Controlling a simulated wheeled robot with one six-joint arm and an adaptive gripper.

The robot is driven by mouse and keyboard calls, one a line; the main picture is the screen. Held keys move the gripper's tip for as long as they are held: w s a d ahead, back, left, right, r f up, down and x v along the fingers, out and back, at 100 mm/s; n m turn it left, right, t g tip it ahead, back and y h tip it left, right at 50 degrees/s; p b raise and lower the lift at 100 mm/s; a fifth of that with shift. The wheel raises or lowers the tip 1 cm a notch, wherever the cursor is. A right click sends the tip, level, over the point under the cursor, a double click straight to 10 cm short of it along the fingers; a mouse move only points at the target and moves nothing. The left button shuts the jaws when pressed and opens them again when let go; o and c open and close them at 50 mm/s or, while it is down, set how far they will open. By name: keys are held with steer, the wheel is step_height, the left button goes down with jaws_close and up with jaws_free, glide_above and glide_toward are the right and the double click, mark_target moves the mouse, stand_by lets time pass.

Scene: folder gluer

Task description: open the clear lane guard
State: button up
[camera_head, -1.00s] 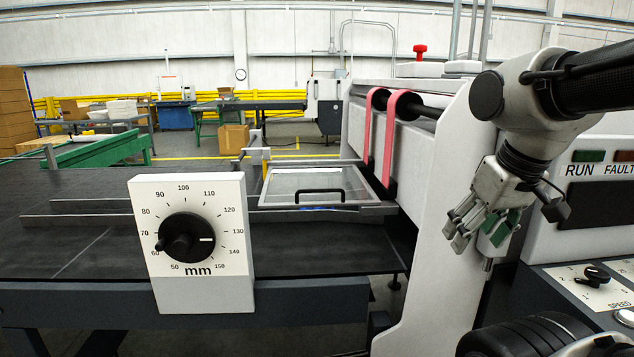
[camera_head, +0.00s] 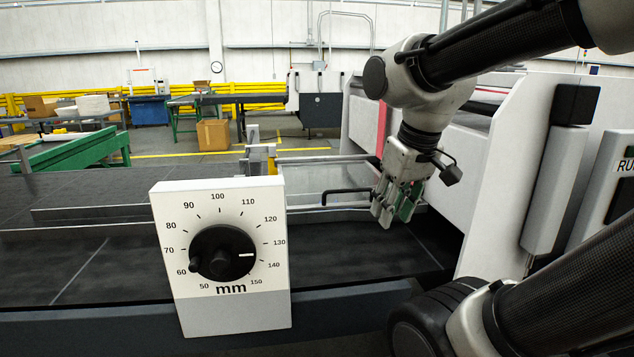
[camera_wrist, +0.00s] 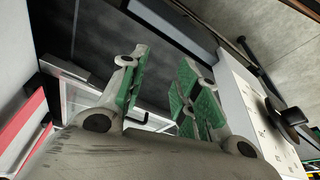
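The clear lane guard (camera_head: 316,178) is a transparent panel in a light metal frame, lying flat over the lane behind the dial box. Its black bar handle (camera_head: 340,191) is on its near side. My gripper (camera_head: 390,215) hangs at the guard's right end, just right of the handle in the head view, and hides the guard's right part. In the wrist view my gripper (camera_wrist: 155,95) shows its green-padded fingers apart with nothing between them. Part of the guard's frame (camera_wrist: 80,98) and a black piece of the handle appear behind the fingers.
A white box with a black mm dial (camera_head: 222,253) stands in front of the guard, left of my gripper. The white machine side panel (camera_head: 505,170) rises at the right. Metal rails (camera_head: 95,212) run along the dark bed, which is mostly clear.

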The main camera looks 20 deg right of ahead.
steer(key=w+r+n+g, duration=0.1)
steer(key=w+n, duration=0.4)
steer(key=w, duration=0.7)
steer(key=n, duration=1)
glide_toward(342, 190)
steer(key=shift+h, duration=0.3)
steer(key=x, duration=0.8)
steer(key=shift+w+a, duration=0.15)
steer(key=shift+a, duration=0.05)
steer(key=shift+c, duration=0.2)
jaws_close()
